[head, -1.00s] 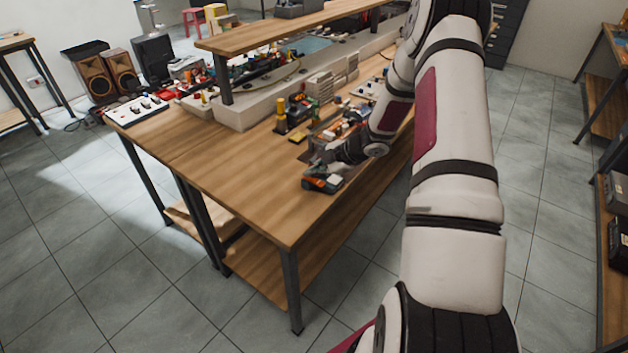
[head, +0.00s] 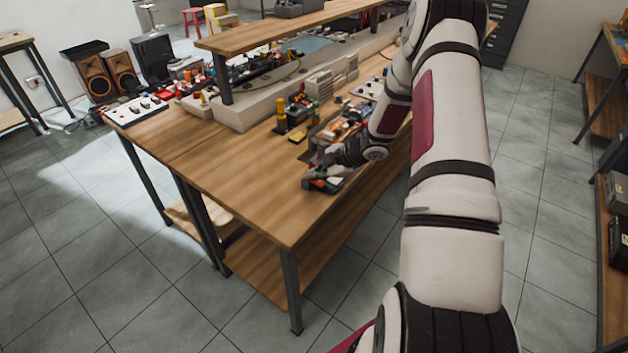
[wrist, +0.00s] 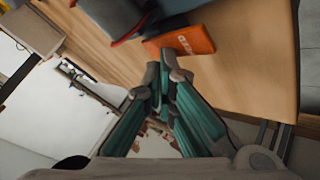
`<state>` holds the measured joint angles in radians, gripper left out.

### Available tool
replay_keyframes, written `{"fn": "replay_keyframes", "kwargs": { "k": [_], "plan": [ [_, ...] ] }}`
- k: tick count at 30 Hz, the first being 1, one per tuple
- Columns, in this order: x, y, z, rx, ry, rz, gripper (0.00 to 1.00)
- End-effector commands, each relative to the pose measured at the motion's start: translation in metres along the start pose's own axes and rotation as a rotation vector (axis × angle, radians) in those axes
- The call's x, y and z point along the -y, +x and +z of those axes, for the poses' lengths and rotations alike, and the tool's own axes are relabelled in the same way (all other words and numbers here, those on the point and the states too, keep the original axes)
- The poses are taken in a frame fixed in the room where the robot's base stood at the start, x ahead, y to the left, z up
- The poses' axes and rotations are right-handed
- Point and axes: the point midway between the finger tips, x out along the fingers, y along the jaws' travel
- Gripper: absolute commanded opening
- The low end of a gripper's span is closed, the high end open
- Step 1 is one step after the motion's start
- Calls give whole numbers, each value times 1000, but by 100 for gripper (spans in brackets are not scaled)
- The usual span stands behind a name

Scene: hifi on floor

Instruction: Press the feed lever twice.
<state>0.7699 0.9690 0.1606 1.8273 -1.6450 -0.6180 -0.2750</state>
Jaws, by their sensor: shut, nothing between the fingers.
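A small device (head: 322,185) with dark, teal and orange parts lies near the front right edge of the wooden workbench. In the wrist view I see an orange piece with pale lettering (wrist: 182,42) and a blue-grey body (wrist: 112,14) beside it. I cannot tell which part is the feed lever. My gripper (wrist: 162,70) is shut and empty, with its fingertips just short of the orange piece in the picture. In the head view my gripper (head: 314,168) is right over the device and hides part of it; contact cannot be made out.
The workbench (head: 225,170) has clear wood left of the device. A raised shelf (head: 290,30) runs along the back. My arm covers the bench's right side.

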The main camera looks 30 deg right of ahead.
Motion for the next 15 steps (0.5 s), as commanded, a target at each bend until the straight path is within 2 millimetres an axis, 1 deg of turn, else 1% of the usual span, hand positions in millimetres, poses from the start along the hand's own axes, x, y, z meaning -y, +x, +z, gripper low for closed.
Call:
{"fn": "replay_keyframes", "kwargs": {
  "k": [15],
  "plan": [
    [3, 4, 3, 0, 0, -1, 0]
  ]
}}
